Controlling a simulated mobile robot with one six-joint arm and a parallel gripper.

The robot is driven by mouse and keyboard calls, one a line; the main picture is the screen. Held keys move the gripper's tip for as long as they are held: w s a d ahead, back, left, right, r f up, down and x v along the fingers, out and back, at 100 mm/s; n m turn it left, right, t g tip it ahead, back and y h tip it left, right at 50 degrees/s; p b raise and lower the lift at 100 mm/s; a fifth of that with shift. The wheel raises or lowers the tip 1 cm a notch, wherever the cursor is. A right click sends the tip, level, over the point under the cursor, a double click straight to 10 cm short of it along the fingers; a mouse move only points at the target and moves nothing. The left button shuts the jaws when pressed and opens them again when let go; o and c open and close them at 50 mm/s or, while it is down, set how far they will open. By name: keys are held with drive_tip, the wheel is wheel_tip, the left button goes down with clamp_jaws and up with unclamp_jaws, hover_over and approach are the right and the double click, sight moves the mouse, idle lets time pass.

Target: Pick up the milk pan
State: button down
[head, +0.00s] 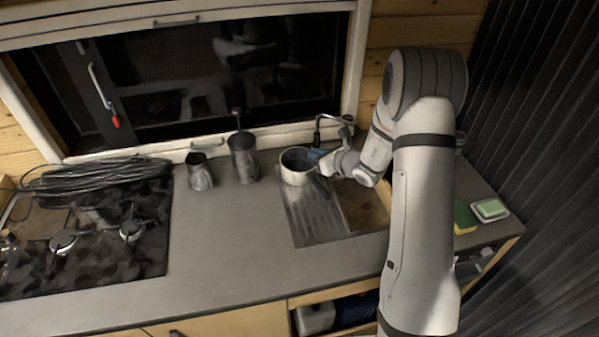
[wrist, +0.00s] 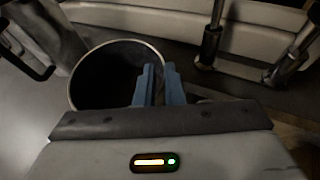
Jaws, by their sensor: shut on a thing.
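The milk pan (head: 296,172) is a small pale pan with a dark inside, over the ribbed drainer of the sink unit in the head view. I cannot tell whether it touches the drainer. In the wrist view the pan (wrist: 72,82) shows as a dark round opening with a light rim. My gripper (head: 316,155) is at the pan's right side. Its blue fingers (wrist: 158,82) are shut on the pan at the right part of its rim in the wrist view. The exact grip point is partly hidden by the fingers.
Two dark metal vessels (head: 243,158) (head: 199,172) stand left of the pan. A tap (head: 322,124) is behind it. A hob (head: 95,235) with coiled cable (head: 95,174) is at left. A soap dish (head: 490,210) and sponge (head: 464,217) lie at right. The front counter is clear.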

drive_tip(key=shift+s+f, duration=0.2)
drive_tip(key=shift+f, duration=0.15)
drive_tip(key=shift+w+r, duration=0.15)
drive_tip(key=shift+r, duration=0.6)
wheel_tip(320, 180, up, 9)
drive_tip(key=b, duration=0.1)
drive_tip(key=shift+b, duration=0.4)
idle(1.5)
